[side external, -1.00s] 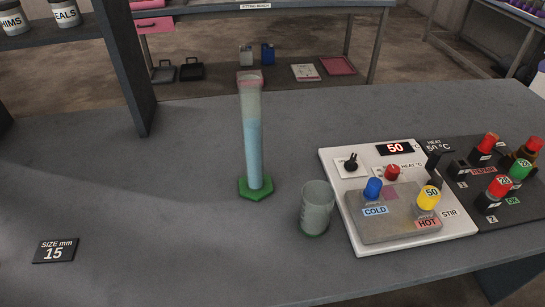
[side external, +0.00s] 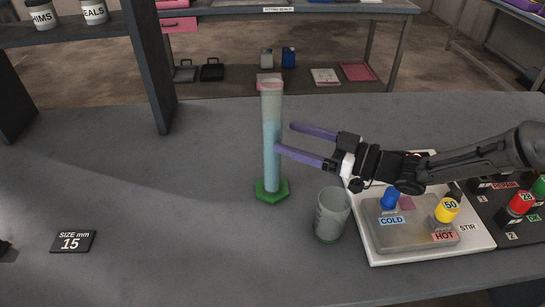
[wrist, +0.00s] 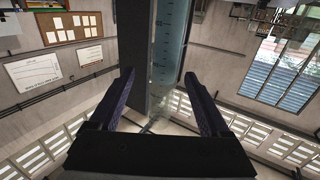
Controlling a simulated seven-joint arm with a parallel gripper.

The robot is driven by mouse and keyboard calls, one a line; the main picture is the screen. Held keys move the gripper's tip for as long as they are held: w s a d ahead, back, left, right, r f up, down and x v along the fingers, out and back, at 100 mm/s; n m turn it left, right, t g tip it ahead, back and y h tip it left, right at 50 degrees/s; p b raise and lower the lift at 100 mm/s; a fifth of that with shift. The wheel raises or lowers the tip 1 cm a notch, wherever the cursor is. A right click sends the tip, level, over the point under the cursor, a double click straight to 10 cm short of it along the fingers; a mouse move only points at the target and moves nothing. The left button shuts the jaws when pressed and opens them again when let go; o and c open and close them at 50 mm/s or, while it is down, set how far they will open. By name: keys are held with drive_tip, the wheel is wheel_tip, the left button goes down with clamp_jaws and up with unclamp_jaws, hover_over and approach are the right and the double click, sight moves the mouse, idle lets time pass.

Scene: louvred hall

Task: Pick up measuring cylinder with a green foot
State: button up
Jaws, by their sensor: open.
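The measuring cylinder (side external: 271,140) stands upright on the grey bench, tall and clear with bluish liquid, a pink top and a green hexagonal foot (side external: 272,190). My gripper (side external: 284,138) comes in from the right with its two purple fingers open and pointing left at the cylinder's middle height. In the side view the nearer finger's tip overlaps the cylinder's right edge; I cannot tell whether they touch. In the wrist view the graduated cylinder (wrist: 170,45) shows ahead, between and beyond the fingertips of my open gripper (wrist: 158,78). Nothing is held.
A clear beaker (side external: 332,214) with a green base stands right of the cylinder, below my gripper. A white hotplate panel (side external: 420,250) with coloured knobs lies under my arm. A dark shelf post (side external: 152,70) rises at the left. The bench's left middle is clear beyond a size plate (side external: 73,241).

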drive_tip(key=x, duration=0.7)
drive_tip(key=shift+a, duration=0.55)
drive_tip(key=shift+s+f, duration=0.15)
drive_tip(key=shift+s, duration=0.05)
clamp_jaws()
idle(0.7)
